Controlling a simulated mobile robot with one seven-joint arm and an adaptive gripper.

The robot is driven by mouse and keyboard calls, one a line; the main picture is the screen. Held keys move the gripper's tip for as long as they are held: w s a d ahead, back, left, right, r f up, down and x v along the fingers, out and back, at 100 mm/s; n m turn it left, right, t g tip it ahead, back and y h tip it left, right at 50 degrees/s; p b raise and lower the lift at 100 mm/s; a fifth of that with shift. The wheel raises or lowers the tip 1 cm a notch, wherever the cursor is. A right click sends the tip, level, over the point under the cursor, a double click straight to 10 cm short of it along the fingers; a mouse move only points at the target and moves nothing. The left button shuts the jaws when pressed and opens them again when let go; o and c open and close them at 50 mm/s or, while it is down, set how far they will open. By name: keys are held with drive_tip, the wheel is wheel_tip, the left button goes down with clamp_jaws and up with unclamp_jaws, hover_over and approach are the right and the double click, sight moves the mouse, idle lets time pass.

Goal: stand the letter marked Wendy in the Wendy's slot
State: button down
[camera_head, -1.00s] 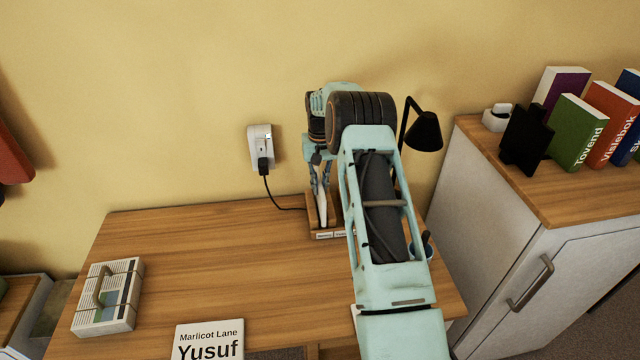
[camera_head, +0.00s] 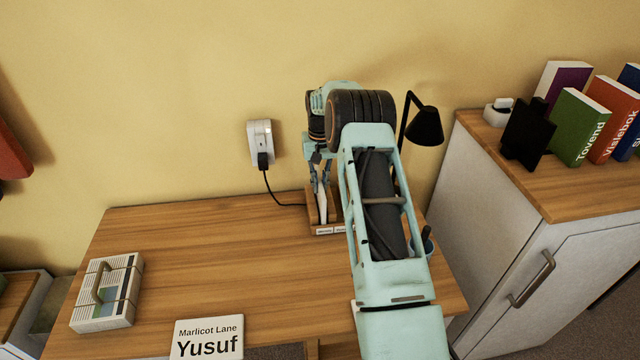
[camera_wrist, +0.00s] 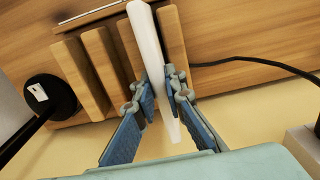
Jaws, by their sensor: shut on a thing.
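My gripper (camera_head: 321,188) points down over a wooden letter rack (camera_head: 311,212) at the back of the desk. It is shut on a white letter (camera_head: 323,204), which stands edge-on, so its name cannot be read. In the wrist view the letter (camera_wrist: 150,45) is between the blue fingertips (camera_wrist: 158,88). It is between two wooden dividers of the rack (camera_wrist: 172,45), close to the right one. Whether it touches the rack floor cannot be told. Small labels (camera_head: 326,231) on the rack front are too small to read. My arm hides the rack's right part.
A letter marked Yusuf (camera_head: 208,339) lies at the desk's front. A black lamp (camera_head: 424,126) and a blue cup (camera_head: 428,246) are right of the rack. A cord runs from the wall socket (camera_head: 261,142). The desk's left middle is clear.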

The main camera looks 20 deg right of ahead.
drive_tip(key=shift+f+b, duration=0.3)
drive_tip(key=shift+f, duration=0.3)
drive_tip(key=c, duration=1.9)
unclamp_jaws()
drive_tip(key=shift+r, duration=0.15)
drive_tip(key=shift+r+p, duration=1.95)
drive_tip(key=shift+r, duration=1.95)
